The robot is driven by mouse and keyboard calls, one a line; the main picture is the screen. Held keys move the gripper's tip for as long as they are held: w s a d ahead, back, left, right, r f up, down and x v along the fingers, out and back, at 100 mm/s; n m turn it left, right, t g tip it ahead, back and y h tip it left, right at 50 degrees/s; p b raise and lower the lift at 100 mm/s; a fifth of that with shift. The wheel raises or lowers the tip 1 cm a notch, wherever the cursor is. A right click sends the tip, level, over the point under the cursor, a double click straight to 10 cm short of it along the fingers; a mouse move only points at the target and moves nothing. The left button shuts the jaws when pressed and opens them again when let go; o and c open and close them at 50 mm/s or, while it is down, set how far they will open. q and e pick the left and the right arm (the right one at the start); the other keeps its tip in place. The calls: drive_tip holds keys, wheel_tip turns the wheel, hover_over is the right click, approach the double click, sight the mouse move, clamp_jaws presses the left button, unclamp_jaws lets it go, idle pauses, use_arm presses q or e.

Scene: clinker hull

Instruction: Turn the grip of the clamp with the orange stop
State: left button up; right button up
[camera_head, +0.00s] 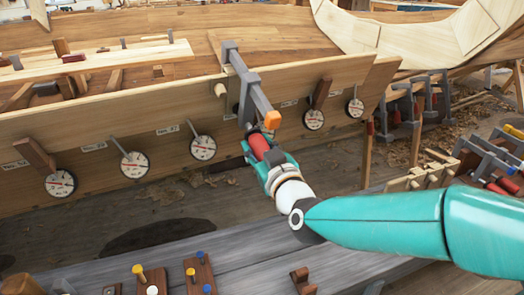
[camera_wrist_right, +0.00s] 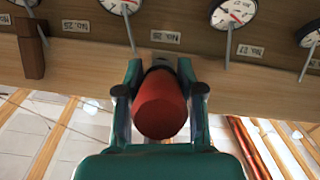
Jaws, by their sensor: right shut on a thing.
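The clamp (camera_head: 250,87) is a grey bar clamp set over the top edge of the wooden hull plank. Its orange stop (camera_head: 272,119) sits at the near, lower end of the bar. Its red grip (camera_head: 259,147) hangs below, in front of the plank's face. My right gripper (camera_head: 264,158) is shut on the red grip. In the right wrist view, the red grip (camera_wrist_right: 162,105) lies between the two fingers of my right gripper (camera_wrist_right: 160,92), its round end facing the camera. My left gripper is not in view.
Several round dials with pointers, such as this dial (camera_head: 203,148), hang along the hull plank (camera_head: 110,125). A grey bench (camera_head: 240,235) with pegged blocks (camera_head: 200,270) stands in front. More clamps (camera_head: 495,160) with red grips lie on a rack at the right.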

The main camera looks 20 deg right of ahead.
drive_tip(key=m+y+b, duration=0.1)
drive_tip(key=b, duration=0.4)
drive_tip(key=m+y+b, duration=0.1)
drive_tip(key=m+b, duration=0.1)
drive_tip(key=b, duration=0.3)
drive_tip(key=shift+a+f+y, duration=0.1)
drive_tip(key=shift+f+y, duration=0.15)
drive_tip(key=shift+y, duration=0.15)
drive_tip(key=shift+r, duration=0.15)
drive_tip(key=shift+r+m+y, duration=0.2)
drive_tip(key=shift+m+y, duration=0.2)
drive_tip(key=shift+y, duration=0.1)
drive_tip(key=shift+a+m+g+y+p, duration=0.1)
drive_tip(key=shift+m+g+y+p, duration=0.2)
drive_tip(key=shift+p, duration=0.3)
drive_tip(key=o, duration=1.2)
drive_tip(key=shift+c, duration=0.2)
drive_tip(key=shift+f, duration=0.1)
